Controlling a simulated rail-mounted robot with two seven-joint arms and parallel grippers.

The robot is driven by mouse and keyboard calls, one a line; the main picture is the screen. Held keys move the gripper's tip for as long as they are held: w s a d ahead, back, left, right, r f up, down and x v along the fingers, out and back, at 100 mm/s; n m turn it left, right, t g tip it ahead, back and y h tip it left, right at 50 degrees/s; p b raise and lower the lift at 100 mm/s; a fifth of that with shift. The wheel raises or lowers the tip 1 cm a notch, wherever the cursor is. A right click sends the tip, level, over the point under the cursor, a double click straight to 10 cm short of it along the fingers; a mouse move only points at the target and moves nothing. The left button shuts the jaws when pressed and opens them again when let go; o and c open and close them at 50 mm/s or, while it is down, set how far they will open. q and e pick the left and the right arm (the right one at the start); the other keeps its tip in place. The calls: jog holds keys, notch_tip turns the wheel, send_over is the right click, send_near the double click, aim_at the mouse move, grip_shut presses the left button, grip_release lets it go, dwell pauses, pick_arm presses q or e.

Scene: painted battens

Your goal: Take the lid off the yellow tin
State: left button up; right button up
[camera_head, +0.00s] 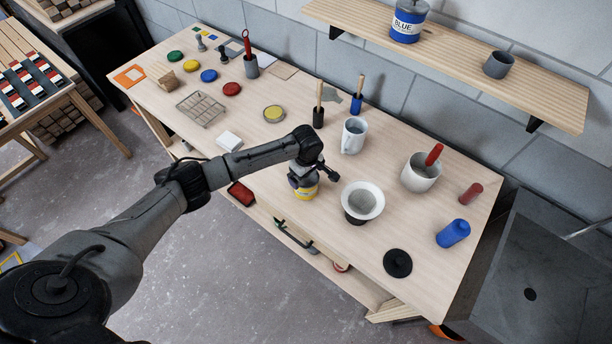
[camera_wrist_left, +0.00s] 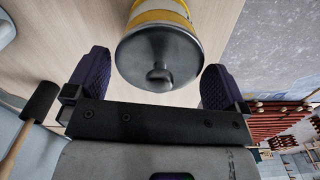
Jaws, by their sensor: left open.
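The yellow tin (camera_head: 306,194) stands near the front edge of the workbench, partly hidden under my left gripper (camera_head: 304,173). In the left wrist view the tin (camera_wrist_left: 160,13) shows a yellow band and a grey metal lid (camera_wrist_left: 152,47) with a round knob (camera_wrist_left: 159,76) in its middle. The lid sits on the tin. My left gripper (camera_wrist_left: 156,64) is open, its two dark purple fingers on either side of the lid and knob, with gaps visible. My right gripper is in neither view.
A white bowl (camera_head: 348,205) stands just right of the tin, and a white mug (camera_head: 354,135) behind it. A red tray (camera_head: 241,193) is at the left, by the front edge.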

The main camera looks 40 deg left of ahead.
pick_arm(q)
jog(key=c, duration=0.6)
jog(key=shift+r, duration=0.15)
